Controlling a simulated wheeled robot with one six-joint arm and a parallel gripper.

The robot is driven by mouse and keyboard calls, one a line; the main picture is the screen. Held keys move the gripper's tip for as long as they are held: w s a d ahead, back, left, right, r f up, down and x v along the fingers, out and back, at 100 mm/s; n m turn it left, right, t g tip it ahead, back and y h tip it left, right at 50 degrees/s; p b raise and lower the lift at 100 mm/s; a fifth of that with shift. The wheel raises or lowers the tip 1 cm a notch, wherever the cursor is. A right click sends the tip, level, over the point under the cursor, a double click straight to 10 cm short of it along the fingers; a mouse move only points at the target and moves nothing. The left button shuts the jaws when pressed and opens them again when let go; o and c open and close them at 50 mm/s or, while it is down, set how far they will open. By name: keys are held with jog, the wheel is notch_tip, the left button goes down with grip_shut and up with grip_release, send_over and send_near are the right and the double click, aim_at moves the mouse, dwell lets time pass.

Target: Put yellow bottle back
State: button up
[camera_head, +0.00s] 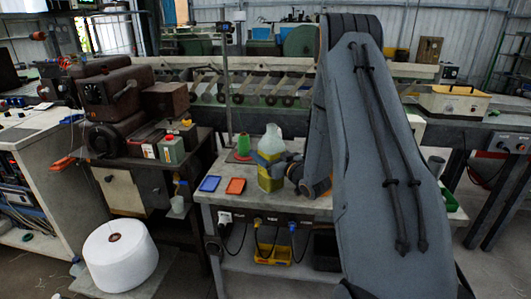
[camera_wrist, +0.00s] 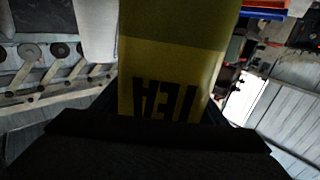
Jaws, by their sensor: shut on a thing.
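My gripper (camera_head: 271,159) is shut around the bottle's middle, coming from the right. In the wrist view the bottle (camera_wrist: 172,60) fills the centre, with dark upside-down letters on it. The dark jaws (camera_wrist: 160,125) cover its near part.
A blue tray (camera_head: 210,184) and an orange tray (camera_head: 236,186) lie left of the bottle. A green cone (camera_head: 243,145) stands behind them. A big white roll (camera_head: 120,258) stands on the floor.

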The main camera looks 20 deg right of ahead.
aim_at(271, 158)
jog(key=o, duration=1.2)
jog(key=shift+c, duration=0.2)
jog(key=s+d+b, duration=0.2)
jog(key=s, duration=1)
jog(key=shift+d, duration=0.15)
jog(key=shift+r, duration=0.1)
